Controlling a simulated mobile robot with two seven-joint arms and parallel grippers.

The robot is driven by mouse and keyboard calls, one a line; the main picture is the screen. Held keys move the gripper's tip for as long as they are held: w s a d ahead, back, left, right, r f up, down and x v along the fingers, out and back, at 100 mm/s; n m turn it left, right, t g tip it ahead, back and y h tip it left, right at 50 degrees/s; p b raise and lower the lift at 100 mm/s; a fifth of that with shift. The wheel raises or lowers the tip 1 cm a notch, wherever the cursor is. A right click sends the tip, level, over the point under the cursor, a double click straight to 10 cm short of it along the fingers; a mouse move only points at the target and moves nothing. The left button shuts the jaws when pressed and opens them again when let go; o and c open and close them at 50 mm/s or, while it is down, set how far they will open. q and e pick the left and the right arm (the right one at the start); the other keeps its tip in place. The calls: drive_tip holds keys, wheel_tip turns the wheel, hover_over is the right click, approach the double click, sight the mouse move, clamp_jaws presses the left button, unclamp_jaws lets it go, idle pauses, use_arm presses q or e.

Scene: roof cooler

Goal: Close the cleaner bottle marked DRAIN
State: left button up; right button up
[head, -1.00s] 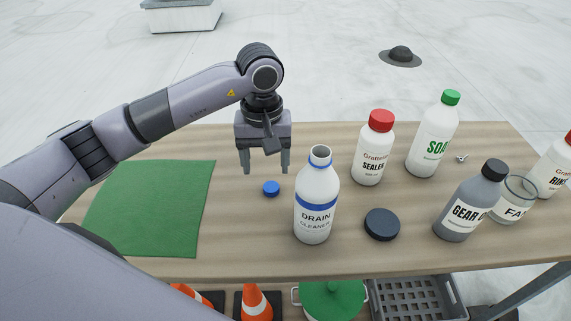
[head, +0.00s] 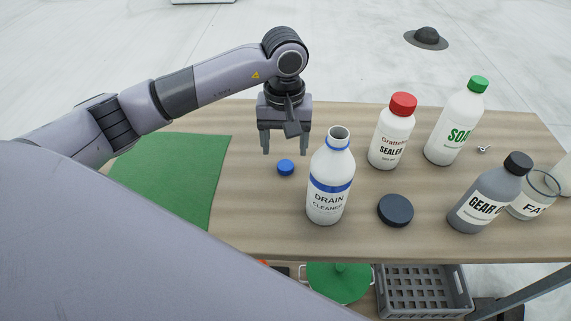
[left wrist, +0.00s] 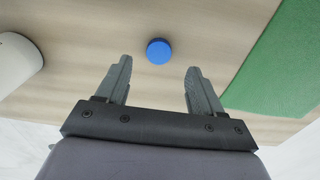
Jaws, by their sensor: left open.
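The white DRAIN cleaner bottle (head: 328,183) stands upright on the table with a blue band and an open, uncapped neck. A small blue cap (head: 286,167) lies on the table just left of the bottle. My left gripper (head: 285,148) is open and empty above and slightly behind the cap, pointing down. In the left wrist view, the cap (left wrist: 159,51) lies beyond the gap between the open fingertips (left wrist: 157,65), apart from them. Part of a white bottle (left wrist: 15,60) shows at that view's left edge. My right gripper is not in view.
A dark round lid (head: 395,210) lies right of the DRAIN bottle. The SEALER bottle (head: 392,138), SOAP bottle (head: 457,125), GEAR bottle (head: 484,200) and a glass jar (head: 538,196) stand farther right. A green mat (head: 180,175) covers the table's left part.

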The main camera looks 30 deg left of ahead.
sight(285, 166)
use_arm(q)
drive_tip(key=shift+f, duration=0.1)
drive_tip(key=shift+s+d+f+p, duration=0.1)
drive_tip(key=shift+f+p, duration=0.35)
drive_tip(key=shift+f, duration=2.05)
drive_tip(key=c, duration=1.1)
